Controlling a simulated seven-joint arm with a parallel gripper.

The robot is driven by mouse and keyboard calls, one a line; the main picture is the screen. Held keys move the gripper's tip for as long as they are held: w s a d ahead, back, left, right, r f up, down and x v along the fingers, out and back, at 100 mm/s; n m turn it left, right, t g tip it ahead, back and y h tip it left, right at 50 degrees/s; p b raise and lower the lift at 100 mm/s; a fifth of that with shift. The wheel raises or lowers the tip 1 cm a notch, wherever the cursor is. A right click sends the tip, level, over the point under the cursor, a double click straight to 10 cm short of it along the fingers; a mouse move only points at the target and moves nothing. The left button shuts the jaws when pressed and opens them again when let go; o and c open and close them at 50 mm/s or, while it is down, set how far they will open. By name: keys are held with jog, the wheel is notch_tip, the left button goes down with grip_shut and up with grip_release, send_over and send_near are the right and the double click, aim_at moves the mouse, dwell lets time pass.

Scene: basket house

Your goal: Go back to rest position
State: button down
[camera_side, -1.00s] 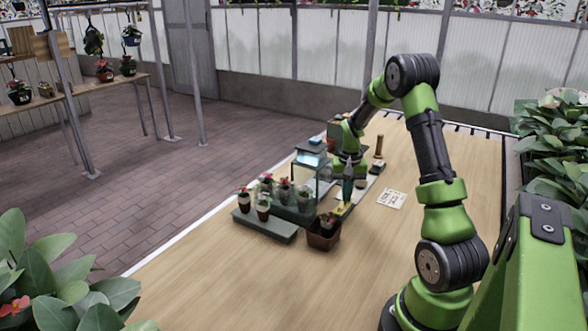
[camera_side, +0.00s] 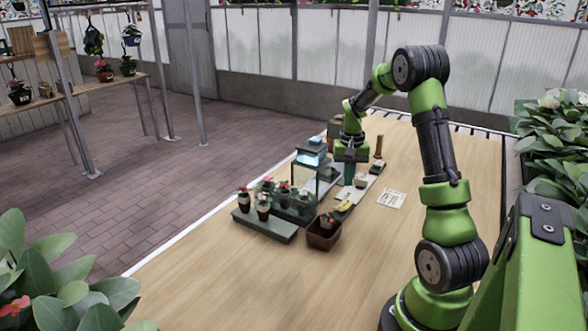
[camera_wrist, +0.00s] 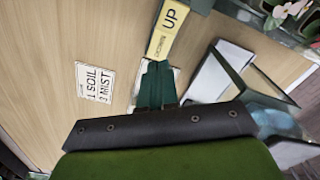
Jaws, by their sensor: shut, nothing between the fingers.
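My gripper (camera_side: 349,173) is shut and empty. It points down above the row of items on the wooden table (camera_side: 390,255), and my arm reaches over from the right. In the wrist view its dark green fingers (camera_wrist: 156,86) are together, with a pale item partly hidden behind them.
A glass case (camera_side: 308,168) and a tray (camera_side: 264,226) with potted plants stand left of my gripper. A brown planter (camera_side: 323,232) is in front. The near table is clear.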

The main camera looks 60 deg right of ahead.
jog(key=shift+r, duration=0.7)
jog(key=s+a+r+n+t, duration=0.2)
jog(key=a+r, duration=0.2)
jog(key=a, duration=0.7)
jog(key=s+a+r+n+t+y, duration=0.1)
jog(key=a+r, duration=0.4)
jog(key=a, duration=0.7)
jog(key=s+a+r+n+t+y, duration=0.1)
jog(key=s+a+r+n+t, duration=0.3)
jog(key=a, duration=0.7)
jog(key=shift+a+r+n, duration=0.2)
jog(key=shift+r+n, duration=0.3)
